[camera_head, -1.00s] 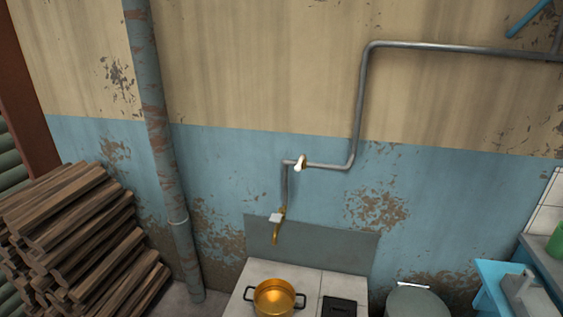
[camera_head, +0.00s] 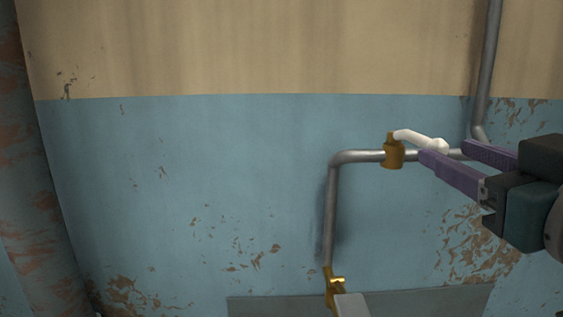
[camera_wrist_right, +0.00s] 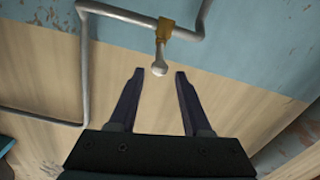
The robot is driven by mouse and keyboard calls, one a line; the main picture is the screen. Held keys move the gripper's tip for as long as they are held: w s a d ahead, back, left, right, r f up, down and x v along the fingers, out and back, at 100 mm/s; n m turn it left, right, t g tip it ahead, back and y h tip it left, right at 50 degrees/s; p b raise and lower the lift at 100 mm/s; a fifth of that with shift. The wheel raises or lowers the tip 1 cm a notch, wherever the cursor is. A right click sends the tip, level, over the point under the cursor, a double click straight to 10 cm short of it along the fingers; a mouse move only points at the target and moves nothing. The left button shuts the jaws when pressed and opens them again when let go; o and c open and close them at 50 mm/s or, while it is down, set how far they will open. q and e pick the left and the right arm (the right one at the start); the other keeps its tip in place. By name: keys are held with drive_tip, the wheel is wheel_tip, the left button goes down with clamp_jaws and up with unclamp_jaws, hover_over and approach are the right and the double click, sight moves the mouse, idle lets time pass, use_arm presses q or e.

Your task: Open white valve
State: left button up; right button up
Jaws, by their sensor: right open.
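The white valve handle (camera_head: 418,139) sticks out from a brass valve body (camera_head: 393,153) on the grey wall pipe, pointing to the right in the head view. My right gripper (camera_head: 446,152) is open, its purple fingers reaching in from the right close to the handle's rounded end. In the right wrist view, the white handle (camera_wrist_right: 159,66) shows its tip between the two open fingertips (camera_wrist_right: 160,73), with a gap on each side. The brass body (camera_wrist_right: 165,30) is beyond the fingertips. My left gripper is in neither current view.
The grey pipe (camera_head: 331,215) runs from the valve left and down to a brass tap (camera_head: 334,286) with a light grey handle (camera_head: 351,305). A thick rusty pipe (camera_head: 32,200) stands at the left. The wall between them is clear.

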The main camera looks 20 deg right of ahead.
sight(414, 138)
drive_tip(key=shift+w+d+f, duration=0.1)
drive_tip(key=shift+w, duration=0.5)
drive_tip(key=x, duration=0.8)
drive_tip(key=shift+w+d, duration=0.25)
drive_tip(key=shift+w, duration=0.05)
clamp_jaws()
idle(0.6)
